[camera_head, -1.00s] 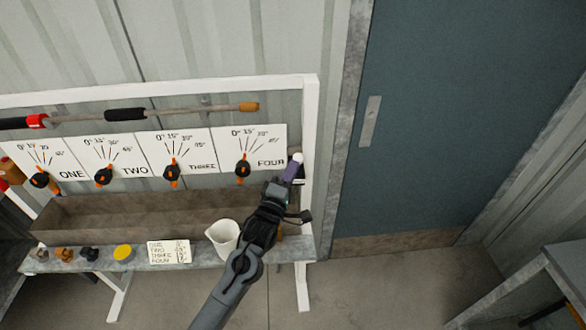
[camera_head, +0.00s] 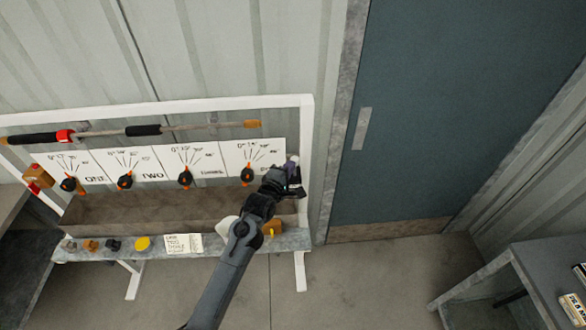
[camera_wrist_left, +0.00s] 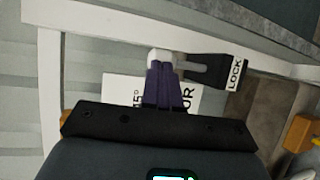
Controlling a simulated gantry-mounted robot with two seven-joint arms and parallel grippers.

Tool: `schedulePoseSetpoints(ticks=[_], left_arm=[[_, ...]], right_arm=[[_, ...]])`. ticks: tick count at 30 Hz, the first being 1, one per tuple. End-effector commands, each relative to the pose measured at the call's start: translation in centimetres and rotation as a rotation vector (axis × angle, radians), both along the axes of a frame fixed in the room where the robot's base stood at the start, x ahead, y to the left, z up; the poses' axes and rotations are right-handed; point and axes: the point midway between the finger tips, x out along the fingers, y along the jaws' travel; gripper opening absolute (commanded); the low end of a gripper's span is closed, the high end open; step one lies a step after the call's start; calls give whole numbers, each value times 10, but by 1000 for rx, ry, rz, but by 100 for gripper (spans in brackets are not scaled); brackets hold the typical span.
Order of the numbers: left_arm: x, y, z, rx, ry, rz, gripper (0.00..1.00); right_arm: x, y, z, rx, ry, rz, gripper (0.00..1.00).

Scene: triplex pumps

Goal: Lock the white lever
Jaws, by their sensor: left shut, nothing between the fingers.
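The white lever shows in the left wrist view as a rounded white end (camera_wrist_left: 160,58) with a pale shaft running right to a black block (camera_wrist_left: 234,72) marked LOCK. In the head view a small bit of white (camera_head: 293,159) shows at the right end of the panel row, beside the frame's right post. My left gripper (camera_head: 292,178) is there too, its purple fingers (camera_wrist_left: 164,80) shut and empty. In the wrist view the fingertips overlap the lower edge of the white end; I cannot tell if they touch. My right gripper is not in view.
White dial panels (camera_head: 206,160) with orange-black knobs line the white frame (camera_head: 307,140). Below are a brown trough (camera_head: 140,213) and a ledge with small parts and a note card (camera_head: 184,244). A pale jug (camera_head: 228,228) is partly behind my arm. A blue door (camera_head: 430,120) stands right.

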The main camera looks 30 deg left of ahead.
Motion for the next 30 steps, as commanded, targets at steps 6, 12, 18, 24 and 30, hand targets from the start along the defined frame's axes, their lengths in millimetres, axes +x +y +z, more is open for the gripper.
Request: schedulePoseSetpoints(ticks=[6, 12, 18, 24, 30], left_arm=[[9, 4, 10, -68, 106, -1, 0], [13, 7, 6, -104, 166, 0, 0], [15, 8, 4, -116, 188, -1, 0], [15, 9, 3, -117, 191, 0, 0], [14, 9, 2, -116, 191, 1, 0]], right_arm=[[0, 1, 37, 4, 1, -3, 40], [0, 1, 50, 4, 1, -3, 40], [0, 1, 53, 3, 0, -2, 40], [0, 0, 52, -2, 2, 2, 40], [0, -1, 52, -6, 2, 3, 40]])
